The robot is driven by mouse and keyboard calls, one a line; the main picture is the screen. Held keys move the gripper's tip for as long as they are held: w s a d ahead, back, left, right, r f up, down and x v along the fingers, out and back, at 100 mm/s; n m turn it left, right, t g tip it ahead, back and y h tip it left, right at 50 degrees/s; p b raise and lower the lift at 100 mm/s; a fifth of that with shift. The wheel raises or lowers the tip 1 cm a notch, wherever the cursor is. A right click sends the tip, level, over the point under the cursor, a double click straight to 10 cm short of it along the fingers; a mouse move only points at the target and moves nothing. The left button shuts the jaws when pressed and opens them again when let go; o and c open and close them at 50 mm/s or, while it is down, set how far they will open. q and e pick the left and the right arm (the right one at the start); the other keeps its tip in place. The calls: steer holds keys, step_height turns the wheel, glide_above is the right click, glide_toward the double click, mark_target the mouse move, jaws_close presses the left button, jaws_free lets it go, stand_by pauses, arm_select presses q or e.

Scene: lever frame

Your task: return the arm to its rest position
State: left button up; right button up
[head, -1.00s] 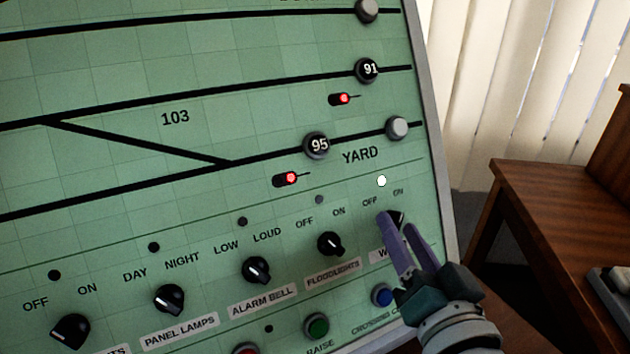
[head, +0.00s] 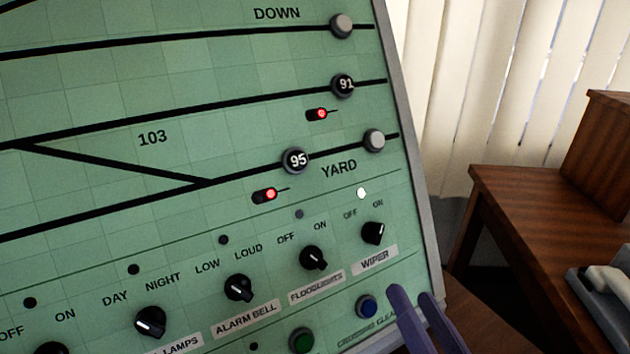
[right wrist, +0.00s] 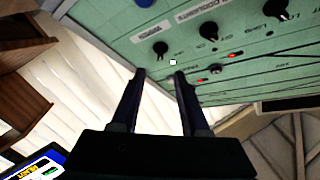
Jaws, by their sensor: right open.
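My right gripper (head: 418,302) is at the lower right of the head view, open and empty. Its purple fingers are just below and right of the WIPER label and appear apart from any knob. The black wiper knob (head: 373,233) is in clear view, with its white lamp (head: 361,193) lit above it. In the right wrist view the two dark fingers (right wrist: 158,75) stand apart, with the wiper knob (right wrist: 161,48) beyond them. My left gripper is not in view.
The green panel (head: 100,190) fills the left and middle, with the floodlights knob (head: 312,258), alarm bell knob (head: 239,289) and a blue button (head: 366,306) close by. A wooden desk (head: 520,215) with a grey device (head: 605,295) stands at right, before pale blinds (head: 500,70).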

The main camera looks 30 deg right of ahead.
stand_by(0.3)
steer(key=w+a+r+n+g+y+p, duration=0.2)
steer(key=a+r+n+g+y+p, duration=0.25)
steer(key=a+n+y, duration=0.25)
steer(key=s+d+r+n+g+h+p, duration=0.1)
steer(key=s+d+r+n+g+p, duration=0.1)
steer(key=s+r+g+p, duration=0.25)
steer(key=s+d+r+n+g+h+p, duration=0.1)
steer(key=s+d+r+n+g, duration=0.15)
steer(key=s+g, duration=0.4)
step_height(320, 180, up, 37)
steer(key=s+t+p, duration=0.1)
steer(key=p, duration=3.7)
steer(key=shift+s+a+r+t, duration=0.15)
steer(key=shift+s+a+t, duration=0.05)
steer(key=shift+a+t, duration=0.15)
steer(key=shift+d, duration=0.1)
